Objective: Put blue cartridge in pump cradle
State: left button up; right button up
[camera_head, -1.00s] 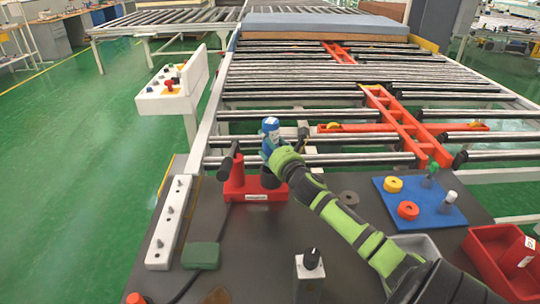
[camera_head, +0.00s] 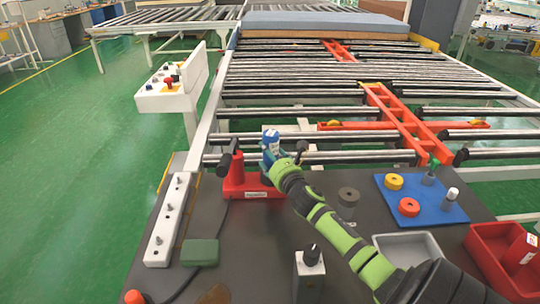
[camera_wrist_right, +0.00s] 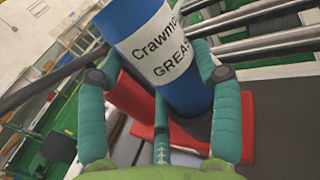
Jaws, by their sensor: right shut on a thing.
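The blue cartridge (camera_head: 271,137) has a white label and a blue cap. It stands close to upright in my right gripper (camera_head: 272,158), at the right part of the red pump cradle (camera_head: 234,184). In the right wrist view the cartridge (camera_wrist_right: 178,75) sits between the teal fingers of the gripper (camera_wrist_right: 158,84), with the red cradle (camera_wrist_right: 128,98) behind it. The gripper hides the cartridge's lower end in the head view, so I cannot tell whether it is seated. My left gripper is not in view.
A white strip with pegs (camera_head: 168,220) and a green block (camera_head: 200,252) lie left on the dark table. A blue board (camera_head: 436,209) with rings, a grey tray (camera_head: 408,245) and a red bin (camera_head: 492,268) are right. Roller conveyors (camera_head: 330,112) stand behind.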

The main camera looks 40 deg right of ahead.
jog(key=o, duration=1.4)
jog(key=shift+o, duration=0.2)
jog(key=shift+r, duration=0.15)
jog(key=shift+r+p, duration=0.3)
jog(key=shift+p, duration=0.05)
jog(key=shift+r+p, duration=0.4)
jog(key=shift+r, duration=0.15)
jog(key=shift+s+a+f+b, duration=0.2)
jog(key=shift+s+f, duration=0.1)
jog(key=shift+s, duration=0.1)
jog(key=shift+s+a+f+b, duration=0.1)
jog(key=shift+s+f+b, duration=0.15)
jog(key=shift+s, duration=0.15)
jog(key=v, duration=1)
jog(key=shift+s+r+b, duration=0.2)
jog(key=shift+r+b, duration=0.1)
jog(key=shift+b, duration=0.15)
